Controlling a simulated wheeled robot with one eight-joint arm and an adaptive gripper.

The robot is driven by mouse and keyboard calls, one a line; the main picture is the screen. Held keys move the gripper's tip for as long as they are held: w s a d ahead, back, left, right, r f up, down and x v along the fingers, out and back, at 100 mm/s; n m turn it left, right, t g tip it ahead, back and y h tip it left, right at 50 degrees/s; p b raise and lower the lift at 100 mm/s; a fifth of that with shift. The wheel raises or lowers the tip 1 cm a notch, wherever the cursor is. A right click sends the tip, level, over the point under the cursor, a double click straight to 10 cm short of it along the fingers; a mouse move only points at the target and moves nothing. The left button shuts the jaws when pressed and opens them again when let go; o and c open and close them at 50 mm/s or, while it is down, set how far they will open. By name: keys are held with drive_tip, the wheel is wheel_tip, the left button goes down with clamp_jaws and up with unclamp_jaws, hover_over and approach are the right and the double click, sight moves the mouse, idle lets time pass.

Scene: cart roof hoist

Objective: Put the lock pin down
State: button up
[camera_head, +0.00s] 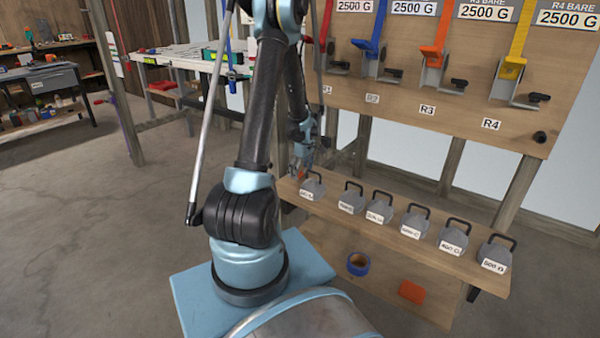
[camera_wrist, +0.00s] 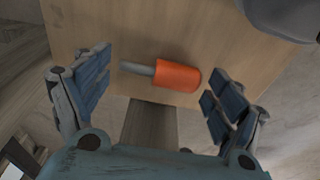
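The lock pin (camera_wrist: 174,75), with a grey metal shank and an orange cylindrical grip, lies on its side on the pale wooden shelf (camera_wrist: 75,22) in the wrist view. Its shank points left. My gripper (camera_wrist: 158,72) is open, with one blue-padded finger on each side of the pin and a gap between each finger and the pin. In the head view my gripper (camera_head: 303,163) is low at the left end of the shelf (camera_head: 385,235). A small orange patch shows beside the fingers there, with the rest of the pin hidden.
Several grey weights with black handles stand along the shelf, the nearest one (camera_head: 312,187) close to my gripper. A blue tape roll (camera_head: 358,265) and an orange block (camera_head: 411,292) lie on a lower board. The upright panel (camera_head: 460,110) with coloured straps rises behind.

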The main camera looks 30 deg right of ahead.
drive_tip(key=shift+r, duration=0.1)
idle(0.3)
wheel_tip(320, 180, up, 12)
drive_tip(key=s, duration=0.2)
drive_tip(key=a+r+m, duration=0.1)
drive_tip(key=a+r, duration=0.3)
drive_tip(key=a, duration=0.3)
drive_tip(key=a+r, duration=0.4)
drive_tip(key=a, duration=0.4)
drive_tip(key=s+a+r+m, duration=0.1)
drive_tip(key=s+a, duration=0.2)
drive_tip(key=a, duration=0.3)
drive_tip(key=s+a+r, duration=0.2)
drive_tip(key=s+a, duration=0.1)
drive_tip(key=a, duration=0.3)
drive_tip(key=s+a+f+m, duration=0.1)
drive_tip(key=s+a+f, duration=0.1)
drive_tip(key=s+a, duration=0.5)
drive_tip(key=s+a+f+m, duration=0.1)
drive_tip(key=s+a+f, duration=0.2)
drive_tip(key=s+a, duration=0.4)
drive_tip(key=shift+s+a+f+t+h, duration=0.2)
drive_tip(key=shift+s+f+t+h, duration=0.15)
drive_tip(key=shift+s, duration=0.8)
